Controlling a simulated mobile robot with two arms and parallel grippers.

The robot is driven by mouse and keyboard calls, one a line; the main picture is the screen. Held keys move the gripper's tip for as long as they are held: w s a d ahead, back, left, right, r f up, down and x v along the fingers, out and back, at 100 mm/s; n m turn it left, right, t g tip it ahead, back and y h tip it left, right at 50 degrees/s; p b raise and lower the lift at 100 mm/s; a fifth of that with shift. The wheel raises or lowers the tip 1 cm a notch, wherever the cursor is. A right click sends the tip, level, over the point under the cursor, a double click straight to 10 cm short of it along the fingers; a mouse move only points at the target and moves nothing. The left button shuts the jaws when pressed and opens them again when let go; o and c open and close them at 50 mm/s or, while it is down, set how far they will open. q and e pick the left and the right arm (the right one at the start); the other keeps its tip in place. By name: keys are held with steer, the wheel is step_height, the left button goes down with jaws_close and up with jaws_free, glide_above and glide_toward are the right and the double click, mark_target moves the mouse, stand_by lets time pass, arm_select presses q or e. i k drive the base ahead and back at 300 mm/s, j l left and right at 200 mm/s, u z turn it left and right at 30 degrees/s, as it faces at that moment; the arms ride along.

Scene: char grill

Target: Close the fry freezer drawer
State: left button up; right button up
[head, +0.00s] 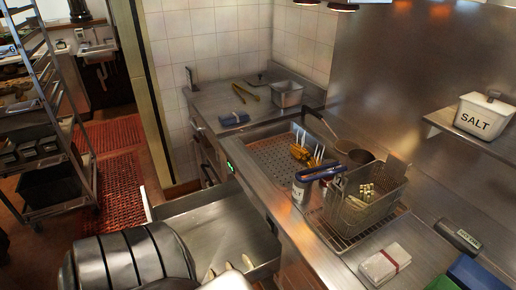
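The fry freezer drawer (222,228) is pulled out from under the counter, at the lower middle of the head view. Its grey metal inside shows, with a few pale pieces (228,275) near the bottom edge of the view. A narrow pale edge (146,204) shows at its left end. A dark, banded rounded part, probably my arm, covers the drawer's lower left side and hides much of its front. Neither gripper can be made out.
A wheeled rack (75,150) stands at the left. Red mats (122,190) lie on the floor between the rack and counter.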

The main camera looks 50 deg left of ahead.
mark_target(218, 224)
steer(key=u, duration=1)
steer(key=j+u, duration=0.65)
steer(key=u, duration=0.15)
steer(key=j+u, duration=0.45)
steer(key=l, duration=0.1)
